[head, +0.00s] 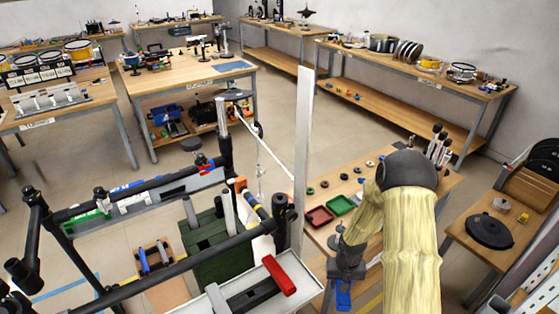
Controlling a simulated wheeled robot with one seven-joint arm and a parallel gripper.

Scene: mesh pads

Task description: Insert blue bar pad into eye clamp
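My gripper (344,280) is at the lower middle of the head view, at the end of my arm and pointing down. A blue piece (343,296), which looks like the blue bar pad, is at its fingertips, and the gripper appears shut on it. The piece is small and its lower end is close to the bottom of the picture. I cannot pick out the eye clamp for certain. My arm and its yellowish cover hide part of the workbench behind the gripper.
The near workbench (318,239) holds a red tray (319,216), a green tray (340,205) and several small round parts. A dark round plate (489,230) lies on the right bench. A rack of black bars (180,262) with a red-handled item (279,275) fills the lower left. Open floor lies behind.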

